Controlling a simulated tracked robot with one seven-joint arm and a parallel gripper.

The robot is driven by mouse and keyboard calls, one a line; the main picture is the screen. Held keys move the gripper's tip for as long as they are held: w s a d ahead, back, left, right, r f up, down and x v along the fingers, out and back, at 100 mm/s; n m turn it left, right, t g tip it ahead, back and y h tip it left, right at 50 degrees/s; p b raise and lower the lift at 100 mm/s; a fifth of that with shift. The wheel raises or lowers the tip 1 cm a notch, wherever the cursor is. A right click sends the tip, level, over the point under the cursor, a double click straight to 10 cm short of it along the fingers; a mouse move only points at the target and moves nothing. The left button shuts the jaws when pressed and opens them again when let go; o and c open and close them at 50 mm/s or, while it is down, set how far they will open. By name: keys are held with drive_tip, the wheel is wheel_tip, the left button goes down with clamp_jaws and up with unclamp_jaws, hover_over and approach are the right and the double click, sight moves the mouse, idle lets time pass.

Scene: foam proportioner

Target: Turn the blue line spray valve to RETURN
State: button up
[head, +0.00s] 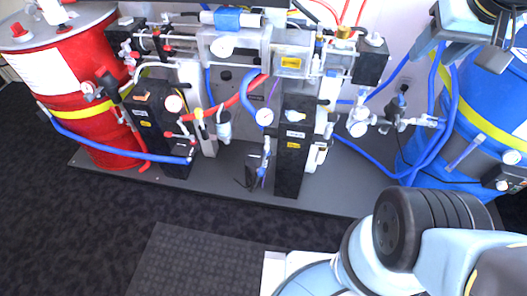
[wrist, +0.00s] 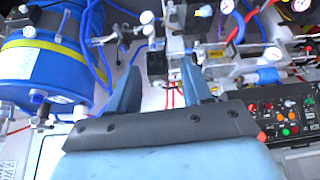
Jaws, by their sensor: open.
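The proportioner's blue side has a black block (head: 292,150) with a gauge (head: 264,116) at its upper left. A small blue-handled fitting (head: 264,168), perhaps the blue line spray valve, hangs left of that block in the head view. Its handle is too small to tell which setting it points to. My gripper (wrist: 162,58) is open and empty in the wrist view, its two light-blue fingers apart. Fittings and gauges of the machine show beyond the fingers, and I see no contact. In the head view my arm fills the lower right, and its end reaches the upper right.
A red drum (head: 70,85) stands at the left and a blue drum (head: 470,110) at the right. Blue hoses (head: 375,158) run between the machine and the blue drum. A control panel (wrist: 285,118) shows at right in the wrist view.

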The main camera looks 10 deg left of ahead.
drive_tip(key=w+a+f+n+g+h, duration=0.1)
drive_tip(key=w+a+f+n+g, duration=0.15)
drive_tip(key=w+f, duration=0.2)
drive_tip(key=n+t+h, duration=0.9)
drive_tip(key=n+h, duration=0.1)
drive_tip(key=n, duration=1.2)
hover_over(262, 170)
drive_tip(key=s+d, duration=0.2)
drive_tip(key=s, duration=0.2)
wheel_tip(262, 170, down, 37)
drive_tip(key=s+a+f+n+t+y, duration=0.25)
drive_tip(key=s+f+n+y, duration=0.2)
drive_tip(key=f, duration=0.35)
drive_tip(key=s+a+f+n+t+y, duration=0.1)
drive_tip(key=s+f+n+t+y, duration=0.2)
drive_tip(key=f+n+y, duration=0.4)
drive_tip(key=shift+m+h, duration=0.4)
drive_tip(key=shift+h, duration=0.45)
drive_tip(key=w, duration=0.4)
drive_tip(key=w+d, duration=0.1)
drive_tip(key=w, duration=0.8)
drive_tip(key=shift+d+f, duration=0.2)
drive_tip(key=shift+f, duration=0.1)
